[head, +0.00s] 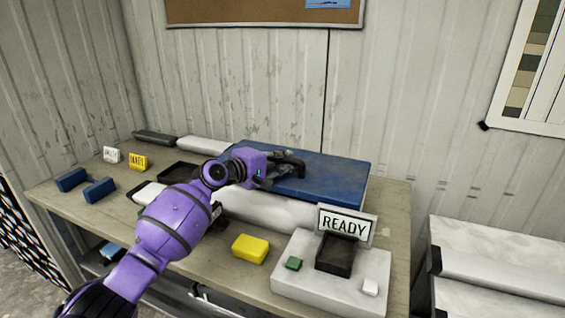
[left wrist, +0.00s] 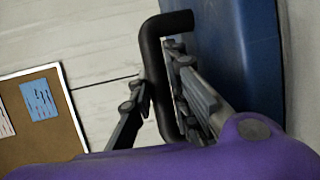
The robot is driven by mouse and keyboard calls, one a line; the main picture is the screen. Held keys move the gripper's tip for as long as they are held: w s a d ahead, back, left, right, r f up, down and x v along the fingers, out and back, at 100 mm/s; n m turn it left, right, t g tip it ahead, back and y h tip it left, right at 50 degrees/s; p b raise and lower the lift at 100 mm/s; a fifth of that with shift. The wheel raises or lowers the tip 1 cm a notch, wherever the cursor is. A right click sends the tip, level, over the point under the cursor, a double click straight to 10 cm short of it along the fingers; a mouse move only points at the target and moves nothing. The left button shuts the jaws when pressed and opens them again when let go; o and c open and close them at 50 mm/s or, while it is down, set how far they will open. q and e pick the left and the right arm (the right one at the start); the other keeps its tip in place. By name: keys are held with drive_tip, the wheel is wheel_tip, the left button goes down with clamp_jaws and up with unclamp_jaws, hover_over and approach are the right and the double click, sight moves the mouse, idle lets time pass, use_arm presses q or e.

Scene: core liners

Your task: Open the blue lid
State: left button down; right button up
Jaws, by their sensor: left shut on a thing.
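The blue lid (head: 325,178) lies flat on top of a long white box (head: 265,210) at the back of the bench, and appears closed. Its black bar handle (left wrist: 160,80) shows in the left wrist view, beside the blue surface (left wrist: 235,50). My left gripper (head: 286,168) reaches over the lid's left part and is shut on the handle, with one finger on each side of it. The gripper hides part of the handle in the head view. My right gripper is not in view.
A white block with a black tray (head: 334,254) and a READY sign (head: 345,226) stands at the bench's front right. A yellow block (head: 250,248) lies in front of the box. Blue blocks (head: 99,190) lie at left. A corrugated wall (head: 390,110) rises close behind.

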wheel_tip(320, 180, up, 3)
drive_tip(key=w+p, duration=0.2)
use_arm(q)
drive_tip(key=w+d+r+n+g+y+b, duration=0.1)
drive_tip(key=w+d+r+g+y+b, duration=0.1)
drive_tip(key=w+r, duration=0.5)
drive_tip(key=shift+d+r+n+g+y+b, duration=0.15)
drive_tip(key=shift+r+n+g+y+b, duration=0.3)
drive_tip(key=shift+r+g, duration=0.65)
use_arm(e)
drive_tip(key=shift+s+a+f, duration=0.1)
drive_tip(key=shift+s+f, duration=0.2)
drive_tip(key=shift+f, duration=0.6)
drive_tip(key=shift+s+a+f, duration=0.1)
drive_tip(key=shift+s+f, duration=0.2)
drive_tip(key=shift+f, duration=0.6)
use_arm(q)
drive_tip(key=shift+f, duration=0.1)
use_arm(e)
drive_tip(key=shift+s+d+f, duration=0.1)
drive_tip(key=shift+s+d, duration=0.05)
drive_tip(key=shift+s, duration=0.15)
